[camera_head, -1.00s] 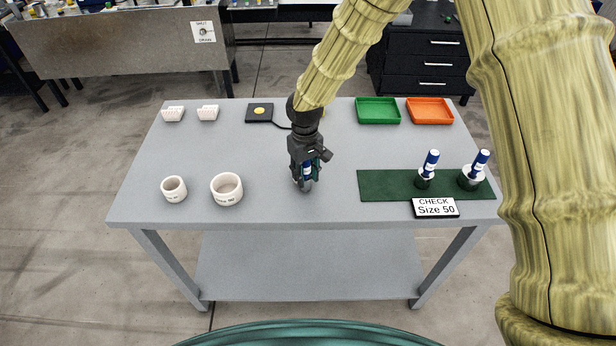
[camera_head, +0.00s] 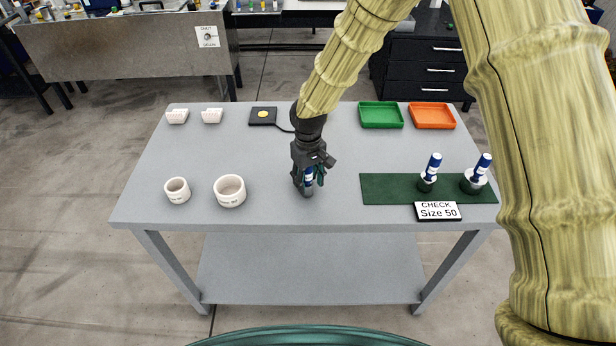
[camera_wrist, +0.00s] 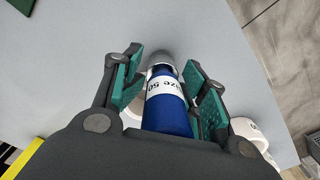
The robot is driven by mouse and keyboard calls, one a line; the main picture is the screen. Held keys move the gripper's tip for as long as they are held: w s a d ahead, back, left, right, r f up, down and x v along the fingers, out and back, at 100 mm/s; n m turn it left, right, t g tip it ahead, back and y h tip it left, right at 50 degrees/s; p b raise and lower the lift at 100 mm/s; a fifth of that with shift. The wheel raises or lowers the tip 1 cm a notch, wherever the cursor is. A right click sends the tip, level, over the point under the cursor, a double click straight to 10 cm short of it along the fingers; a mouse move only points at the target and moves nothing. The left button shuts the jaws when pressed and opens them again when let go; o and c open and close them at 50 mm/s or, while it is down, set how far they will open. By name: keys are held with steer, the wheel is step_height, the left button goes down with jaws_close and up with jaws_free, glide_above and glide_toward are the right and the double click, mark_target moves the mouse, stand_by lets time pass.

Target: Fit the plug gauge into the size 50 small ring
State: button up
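My gripper (camera_head: 309,180) is over the front middle of the table. It is shut on a plug gauge with a blue handle and a white band reading size 50 (camera_wrist: 166,88); the gauge also shows in the head view (camera_head: 309,178). Its grey metal end points down, and I cannot tell whether it touches the table. Two white rings stand at the front left: a smaller one (camera_head: 177,190) and a larger one (camera_head: 230,191). Their lettering is too small to read. Parts of both rings show behind the gripper in the wrist view. A sign (camera_head: 438,212) reads "CHECK Size 50".
Two more blue-handled gauges (camera_head: 429,172) (camera_head: 477,174) stand on a green mat (camera_head: 385,189) at right. A green tray (camera_head: 381,124) and an orange tray (camera_head: 432,125) lie at the back right.

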steer(key=shift+o, duration=0.5)
steer(key=shift+a+f, duration=0.1)
steer(key=shift+f, duration=0.55)
steer(key=shift+s+r, duration=0.1)
steer(key=shift+r, duration=0.1)
steer(key=shift+w, duration=0.2)
steer(key=shift+r, duration=0.1)
steer(key=shift+w+a+r+p, duration=0.15)
steer(key=shift+r+p, duration=0.3)
steer(key=shift+r, duration=0.25)
step_height(320, 180, up, 12)
steer(key=b, duration=0.3)
steer(key=shift+b, duration=0.35)
